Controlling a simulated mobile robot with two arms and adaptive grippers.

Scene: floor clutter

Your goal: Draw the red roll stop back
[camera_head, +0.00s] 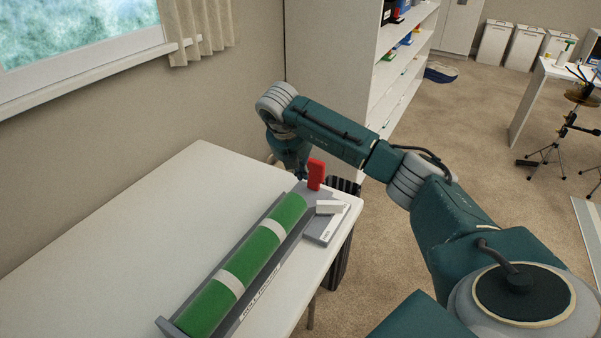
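The red roll stop (316,174) stands upright at the far end of a grey tray (252,242) on the white table. A green roll (252,262) with white bands lies along the tray. A small grey plate with a white block (329,207) sits beside the stop, at its right. My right arm reaches over from the right, and my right gripper (296,172) points down just behind and left of the red stop. Its fingertips are partly hidden, and I cannot tell whether it touches the stop. My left gripper is out of view.
The white table (110,230) is bare left of the tray and stands by the wall under a window. A dark ribbed object (341,240) is beside the table's right edge. White shelves (395,70) stand behind my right arm.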

